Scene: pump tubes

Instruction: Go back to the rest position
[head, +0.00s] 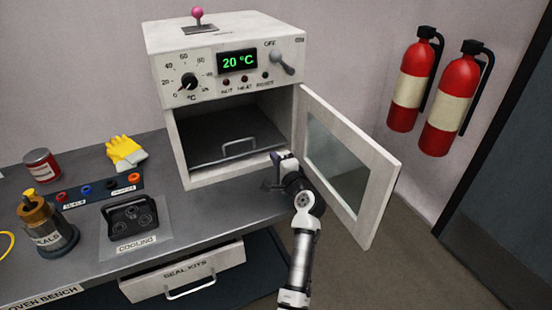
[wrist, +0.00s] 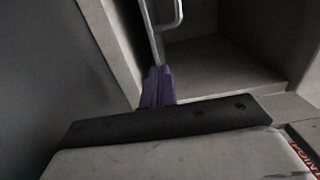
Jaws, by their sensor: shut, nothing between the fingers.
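My gripper (head: 270,186) is shut and empty in front of the oven's lower right corner, in the head view. Its purple fingers also show together in the wrist view (wrist: 158,88). The white oven (head: 182,150) stands on the bench with its door (head: 385,190) swung open to the right. Inside, a dark tray with a metal handle (head: 238,146) lies in the chamber; the handle also shows in the wrist view (wrist: 166,16). My arm passes just left of the open door. Whether the gripper touches the oven or bench is hard to tell.
The seal kits drawer (head: 185,270) sticks out in front. Two fire extinguishers (head: 455,105) hang at right.

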